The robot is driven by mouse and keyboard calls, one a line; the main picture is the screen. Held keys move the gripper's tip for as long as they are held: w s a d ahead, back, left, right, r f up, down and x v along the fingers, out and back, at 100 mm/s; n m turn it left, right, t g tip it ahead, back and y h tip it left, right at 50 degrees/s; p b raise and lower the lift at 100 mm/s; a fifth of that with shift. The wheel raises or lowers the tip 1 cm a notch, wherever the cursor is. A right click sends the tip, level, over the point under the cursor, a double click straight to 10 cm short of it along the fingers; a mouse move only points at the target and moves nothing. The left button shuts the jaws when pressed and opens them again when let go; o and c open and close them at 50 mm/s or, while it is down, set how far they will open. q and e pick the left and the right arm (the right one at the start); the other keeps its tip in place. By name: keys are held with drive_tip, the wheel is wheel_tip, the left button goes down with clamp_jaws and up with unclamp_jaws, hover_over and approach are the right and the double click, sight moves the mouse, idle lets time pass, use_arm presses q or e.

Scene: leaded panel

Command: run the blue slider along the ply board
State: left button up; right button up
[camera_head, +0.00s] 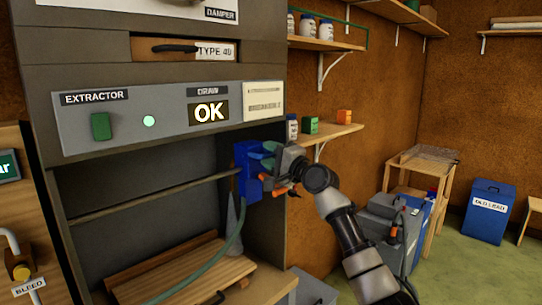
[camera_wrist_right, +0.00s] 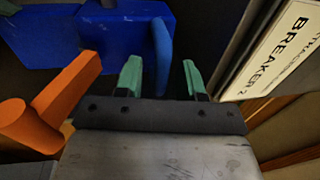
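The blue slider (camera_head: 247,172) is a blue block at the right end of a horizontal rod inside the grey cabinet, with a green hose hanging from it. It fills the top left of the right wrist view (camera_wrist_right: 125,28), where a blue upright tab (camera_wrist_right: 162,45) sticks out. My right gripper (camera_head: 268,158) is at its right side. Its green fingertips (camera_wrist_right: 162,75) are apart, with the tab seen between them and gaps on both sides. A wooden board (camera_head: 170,272) lies tilted below; I cannot tell whether it is the ply board. My left gripper is not in view.
An orange lever (camera_wrist_right: 60,100) is close beside my right gripper. The panel with the green switch (camera_head: 101,126) and OK display (camera_head: 208,111) is above the rod (camera_head: 150,198). A shelf (camera_head: 325,134) with small boxes is behind. A wooden panel (camera_head: 35,230) stands at left.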

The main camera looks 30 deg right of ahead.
drive_tip(key=shift+s, duration=0.1)
drive_tip(key=shift+s+f, duration=0.15)
drive_tip(key=shift+s, duration=0.15)
drive_tip(key=b+v, duration=0.3)
drive_tip(key=v, duration=0.7)
drive_tip(key=shift+d+b, duration=0.15)
drive_tip(key=shift+b, duration=0.15)
